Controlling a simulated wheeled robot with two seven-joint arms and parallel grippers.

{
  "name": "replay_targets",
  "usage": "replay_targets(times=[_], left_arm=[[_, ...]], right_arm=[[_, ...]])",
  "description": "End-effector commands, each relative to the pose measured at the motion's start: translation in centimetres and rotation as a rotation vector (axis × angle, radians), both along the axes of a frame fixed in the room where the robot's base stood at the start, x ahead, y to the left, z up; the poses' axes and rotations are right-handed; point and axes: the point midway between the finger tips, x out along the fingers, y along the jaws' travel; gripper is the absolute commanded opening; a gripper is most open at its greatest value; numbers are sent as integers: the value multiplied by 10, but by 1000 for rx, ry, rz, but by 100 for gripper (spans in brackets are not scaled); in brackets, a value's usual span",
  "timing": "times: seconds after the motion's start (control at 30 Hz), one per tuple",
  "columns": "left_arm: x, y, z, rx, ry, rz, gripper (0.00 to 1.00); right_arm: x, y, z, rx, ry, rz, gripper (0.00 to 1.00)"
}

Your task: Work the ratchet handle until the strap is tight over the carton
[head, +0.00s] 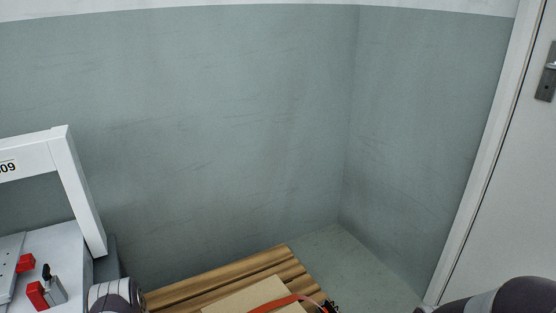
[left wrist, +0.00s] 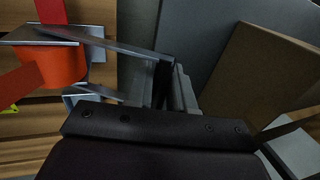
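The carton (head: 245,302) lies at the bottom edge of the head view, mostly cut off. An orange-red strap (head: 272,303) crosses it. A small dark part of the ratchet (head: 328,306) shows at the strap's right end. In the left wrist view, the ratchet's grey metal side plates (left wrist: 120,46) flank an orange roll (left wrist: 55,62), with red strap (left wrist: 50,12) above it. My left gripper (left wrist: 172,85) is at the right end of these plates, dark and partly hidden; its grip on the handle is unclear. My right gripper is out of view.
The carton rests on a wooden slatted pallet (head: 220,280). Grey walls (head: 200,130) meet behind, and a door (head: 510,200) is at the right. Bare floor (head: 350,265) lies beyond the pallet.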

Motion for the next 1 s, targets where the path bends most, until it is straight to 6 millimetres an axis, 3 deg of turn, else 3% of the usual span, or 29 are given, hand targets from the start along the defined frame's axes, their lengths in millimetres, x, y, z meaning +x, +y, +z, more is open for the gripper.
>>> replay_targets(times=[0.03,0.13,0.37,0.67,1.0], left_arm=[[2,-2,11,-7,-6,0,22],[5,-6,19,-23,-16,-1,22],[6,-7,16,-28,-21,0,22],[15,-20,37,-65,-47,-1,22],[17,-23,37,-74,-52,-1,22]], right_arm=[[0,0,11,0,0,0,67],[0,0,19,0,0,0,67],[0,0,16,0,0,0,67],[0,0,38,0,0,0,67],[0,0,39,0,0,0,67]])
